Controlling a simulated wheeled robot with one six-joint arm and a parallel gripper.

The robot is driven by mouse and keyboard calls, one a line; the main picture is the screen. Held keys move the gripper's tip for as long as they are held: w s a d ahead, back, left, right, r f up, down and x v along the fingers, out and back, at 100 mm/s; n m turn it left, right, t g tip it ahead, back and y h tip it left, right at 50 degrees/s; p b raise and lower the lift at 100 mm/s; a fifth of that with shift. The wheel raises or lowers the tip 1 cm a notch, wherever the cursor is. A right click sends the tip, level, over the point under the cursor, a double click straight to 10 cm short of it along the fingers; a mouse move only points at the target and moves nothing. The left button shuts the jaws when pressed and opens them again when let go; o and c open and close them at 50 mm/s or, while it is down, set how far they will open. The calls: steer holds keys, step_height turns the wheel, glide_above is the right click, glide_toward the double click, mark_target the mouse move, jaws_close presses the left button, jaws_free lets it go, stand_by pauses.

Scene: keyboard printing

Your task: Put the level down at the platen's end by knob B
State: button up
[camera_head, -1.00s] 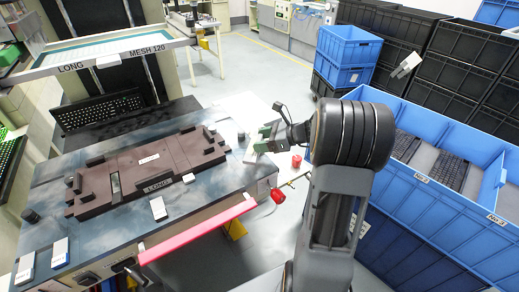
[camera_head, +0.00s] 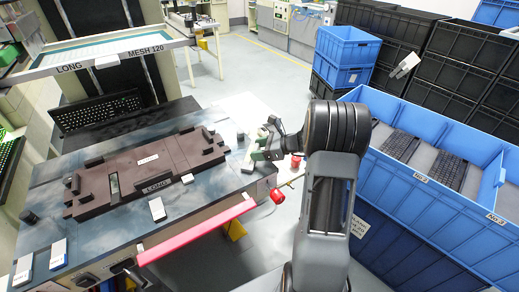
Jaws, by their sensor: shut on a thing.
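The brown platen (camera_head: 140,170), marked LONG, lies on the blue-grey machine table (camera_head: 110,232). My gripper (camera_head: 258,152), with greenish fingers, is just beyond the table's right end. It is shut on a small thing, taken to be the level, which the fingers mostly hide. A pale strip (camera_head: 248,163) shows beside the fingertips; I cannot tell whether it is part of the level. A dark round knob (camera_head: 29,216) stands at the table's left corner, and a small grey knob-like piece (camera_head: 241,136) at the right end. I cannot read a letter B on either.
A white block (camera_head: 157,209) lies in front of the platen, and labelled white boxes (camera_head: 57,254) at the front left. A screen frame (camera_head: 100,60) hangs over the back. A red button (camera_head: 277,196) juts out at the right. Blue crates (camera_head: 420,190) with keyboards stand right.

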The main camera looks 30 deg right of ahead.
steer(key=shift+f, duration=0.2)
steer(key=o, duration=1)
steer(key=shift+r, duration=0.1)
